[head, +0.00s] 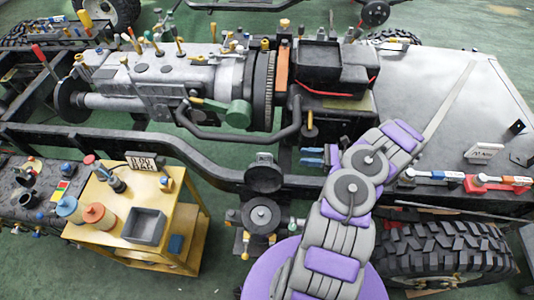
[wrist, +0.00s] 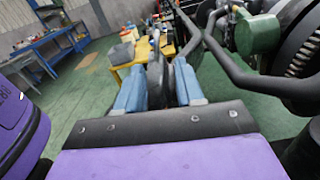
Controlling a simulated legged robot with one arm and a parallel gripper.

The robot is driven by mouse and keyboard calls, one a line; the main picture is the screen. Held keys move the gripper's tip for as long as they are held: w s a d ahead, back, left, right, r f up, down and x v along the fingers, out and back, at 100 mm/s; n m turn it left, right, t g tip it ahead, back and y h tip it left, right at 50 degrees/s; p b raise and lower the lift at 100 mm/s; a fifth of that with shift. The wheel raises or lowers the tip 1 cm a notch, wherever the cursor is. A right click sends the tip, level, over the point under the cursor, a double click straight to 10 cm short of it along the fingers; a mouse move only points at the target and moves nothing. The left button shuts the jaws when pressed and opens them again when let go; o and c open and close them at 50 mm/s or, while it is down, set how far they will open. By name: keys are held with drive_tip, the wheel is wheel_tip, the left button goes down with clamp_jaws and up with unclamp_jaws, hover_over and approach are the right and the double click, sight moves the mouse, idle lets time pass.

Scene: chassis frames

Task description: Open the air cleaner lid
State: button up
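My gripper (head: 312,157) is right of centre in the head view, with its blue fingers pointing left over the dark chassis rail. In the wrist view the two blue fingers of my gripper (wrist: 160,68) stand apart, with dark parts showing in the gap; I see no finger closed on them. A round black canister (head: 263,176) sits on the rail's near side, left of my gripper and apart from it. It may be the air cleaner with its lid, but I cannot tell for sure. A round grey part (head: 261,216) is just below it.
The engine and gearbox (head: 180,80) with a curved black pipe (head: 240,135) lie beyond the rail. A yellow cart (head: 112,221) with jars and a grey bin (head: 145,227) stands at left. A large tyre (head: 445,249) is at right. Green floor is open around the cart.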

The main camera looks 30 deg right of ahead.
sight(266, 154)
drive_tip(key=b+x, duration=0.1)
drive_tip(key=x, duration=1.3)
drive_tip(key=shift+a+r+b, duration=0.1)
drive_tip(key=shift+b, duration=0.25)
drive_tip(key=shift+w+a, duration=0.25)
drive_tip(key=shift+a, duration=0.45)
drive_tip(key=shift+c, duration=0.5)
drive_tip(key=shift+d+r, duration=0.1)
clamp_jaws()
